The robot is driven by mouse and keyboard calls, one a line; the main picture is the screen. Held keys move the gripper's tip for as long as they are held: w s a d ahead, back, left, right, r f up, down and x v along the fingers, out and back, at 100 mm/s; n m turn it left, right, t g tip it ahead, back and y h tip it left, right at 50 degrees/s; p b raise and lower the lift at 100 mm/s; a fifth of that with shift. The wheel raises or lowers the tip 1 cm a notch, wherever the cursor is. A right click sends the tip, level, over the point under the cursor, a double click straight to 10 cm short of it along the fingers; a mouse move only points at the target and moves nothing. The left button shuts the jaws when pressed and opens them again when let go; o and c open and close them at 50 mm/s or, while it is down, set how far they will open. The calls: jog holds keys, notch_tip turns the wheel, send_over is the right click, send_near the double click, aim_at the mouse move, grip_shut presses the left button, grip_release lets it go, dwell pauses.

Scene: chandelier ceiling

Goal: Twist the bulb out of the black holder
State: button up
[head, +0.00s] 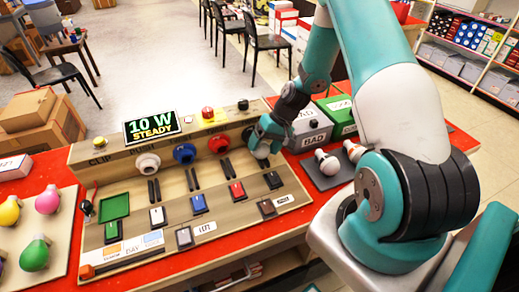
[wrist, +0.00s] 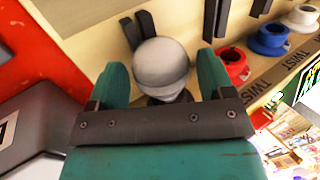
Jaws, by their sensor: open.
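A white round bulb (wrist: 162,62) sits in the black holder (wrist: 178,97), at the right end of the row of holders. In the head view the bulb (head: 262,153) shows only in part below my gripper (head: 264,140), and the holder is hidden behind the gripper. In the wrist view my gripper (wrist: 160,68) is open, with one teal finger on each side of the bulb. Gaps show between the fingers and the bulb.
White (head: 147,163), blue (head: 184,153) and red (head: 219,145) holders stand left of the bulb on the wooden board. A grey bin marked BAD (head: 310,130) and a dark tray (head: 326,172) with bulbs are close on the right. A display (head: 152,127) reads "10 W STEADY".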

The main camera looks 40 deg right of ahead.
jog(key=shift+x, duration=1.1)
jog(key=c, duration=0.6)
jog(key=o, duration=0.6)
